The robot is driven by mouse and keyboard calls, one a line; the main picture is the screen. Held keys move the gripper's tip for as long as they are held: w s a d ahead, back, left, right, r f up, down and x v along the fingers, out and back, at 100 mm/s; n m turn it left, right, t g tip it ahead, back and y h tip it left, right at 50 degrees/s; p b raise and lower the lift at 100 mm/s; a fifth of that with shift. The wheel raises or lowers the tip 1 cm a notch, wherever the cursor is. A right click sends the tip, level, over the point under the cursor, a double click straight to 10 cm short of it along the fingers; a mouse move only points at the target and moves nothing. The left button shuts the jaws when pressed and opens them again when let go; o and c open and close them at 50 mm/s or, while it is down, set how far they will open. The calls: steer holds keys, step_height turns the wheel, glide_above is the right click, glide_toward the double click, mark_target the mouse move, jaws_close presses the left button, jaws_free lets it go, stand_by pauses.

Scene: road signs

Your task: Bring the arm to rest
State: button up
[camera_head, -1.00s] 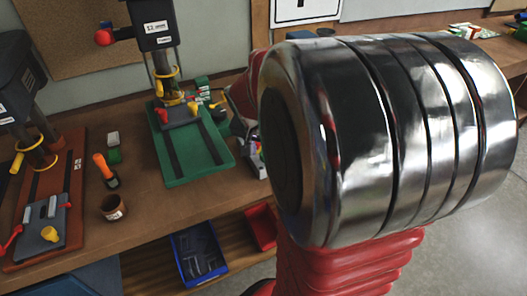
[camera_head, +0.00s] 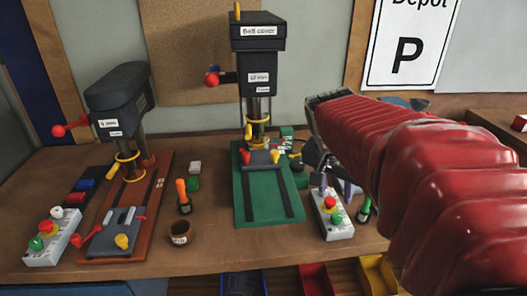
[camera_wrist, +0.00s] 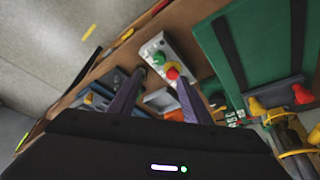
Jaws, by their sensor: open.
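My arm's red sleeve (camera_head: 430,170) reaches in from the right in the head view. My gripper (camera_head: 338,185) is at its far end, over the right part of the bench, near a grey button box (camera_head: 332,218). In the wrist view the two purple-grey fingers of my gripper (camera_wrist: 160,82) stand apart with nothing between them. The button box also shows there (camera_wrist: 172,48), just beyond the fingertips. The head view hides part of the gripper behind the sleeve.
A drill press with a green base (camera_head: 266,205) stands left of my gripper. Another with a red-brown base (camera_head: 150,205) is further left. Coloured bins (camera_head: 315,280) sit below the bench edge.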

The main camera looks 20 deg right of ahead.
stand_by(0.5)
steer(key=s+a+f+n+t+y, duration=0.1)
steer(key=s+a+n, duration=0.1)
steer(key=a+n, duration=0.2)
steer(key=s+a+f+n+t+y, duration=0.1)
steer(key=s+a+n, duration=0.2)
steer(key=a, duration=0.7)
steer(key=s+a+n+t+y, duration=0.1)
steer(key=s+a+n, duration=0.2)
steer(key=a+n, duration=0.2)
steer(key=shift+a+f+t+y, duration=0.3)
steer(key=shift+a+f+y, duration=0.1)
steer(key=shift+a, duration=1.15)
steer(key=shift+s, duration=0.1)
